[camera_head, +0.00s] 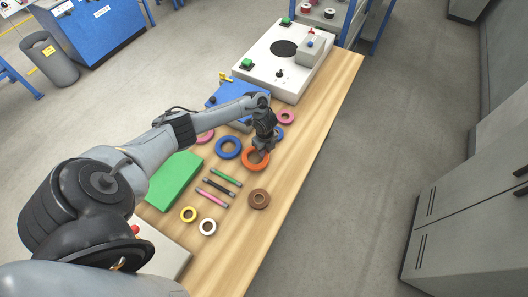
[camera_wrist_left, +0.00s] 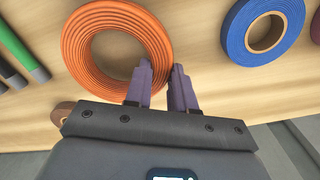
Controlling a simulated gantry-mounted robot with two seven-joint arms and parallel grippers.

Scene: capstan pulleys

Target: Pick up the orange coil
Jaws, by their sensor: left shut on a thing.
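The orange coil (camera_head: 255,168) is a flat ring on the wooden table, just below my left gripper (camera_head: 262,148) in the head view. In the left wrist view the coil (camera_wrist_left: 78,48) fills the upper left. The purple fingers of my left gripper (camera_wrist_left: 160,70) are shut on the near right part of its ring, one finger toward the hole and one outside. I cannot tell whether the coil is lifted off the table. My right gripper is not in view.
A blue coil (camera_head: 219,152) lies left of the orange one, and a brown coil (camera_head: 259,206) lies nearer the front. Pink, yellow and white rings, several short rods (camera_head: 218,187) and a green board (camera_head: 172,183) also lie on the table. A white panel (camera_head: 265,75) stands at the far end.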

